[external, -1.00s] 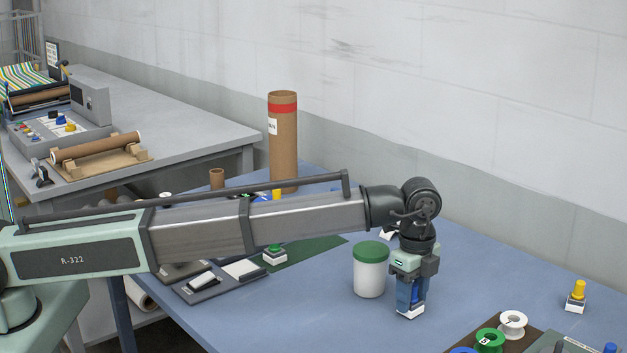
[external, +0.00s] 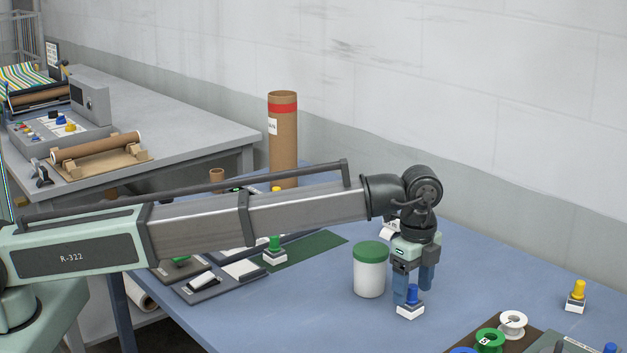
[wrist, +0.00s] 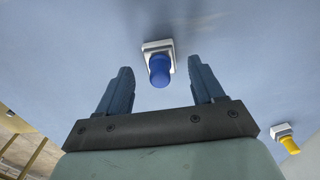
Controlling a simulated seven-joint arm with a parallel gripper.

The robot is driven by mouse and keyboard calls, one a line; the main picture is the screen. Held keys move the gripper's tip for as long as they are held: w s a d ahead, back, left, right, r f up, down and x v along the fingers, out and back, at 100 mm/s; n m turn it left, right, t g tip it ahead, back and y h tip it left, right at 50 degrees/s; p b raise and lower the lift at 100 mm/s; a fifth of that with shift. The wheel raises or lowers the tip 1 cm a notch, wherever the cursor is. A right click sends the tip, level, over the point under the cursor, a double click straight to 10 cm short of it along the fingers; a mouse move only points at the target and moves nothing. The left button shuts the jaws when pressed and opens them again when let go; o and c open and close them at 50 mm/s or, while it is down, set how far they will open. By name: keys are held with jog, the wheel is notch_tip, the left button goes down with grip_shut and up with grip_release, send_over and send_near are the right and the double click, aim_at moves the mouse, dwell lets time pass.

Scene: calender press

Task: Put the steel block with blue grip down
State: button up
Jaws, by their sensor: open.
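The steel block with blue grip (external: 411,304) stands upright on the blue table, just right of the white jar with the green lid. In the wrist view its blue grip (wrist: 159,70) shows beyond and between the fingertips, with the pale block behind it. My gripper (external: 412,287) is open, its fingers spread apart above and around the block's position. In the wrist view my gripper (wrist: 160,75) holds nothing and the fingers appear clear of the grip.
The white jar with green lid (external: 370,270) stands close on the left. A yellow-grip block (external: 576,297) is at the right, also in the wrist view (wrist: 287,138). Spools (external: 490,340) lie at front right. A green-grip block (external: 275,252) is at the left. Table between is clear.

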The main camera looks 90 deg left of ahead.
aim_at(413, 286)
notch_tip(413, 286, up, 10)
jog(key=shift+f, duration=0.15)
dwell(0.4)
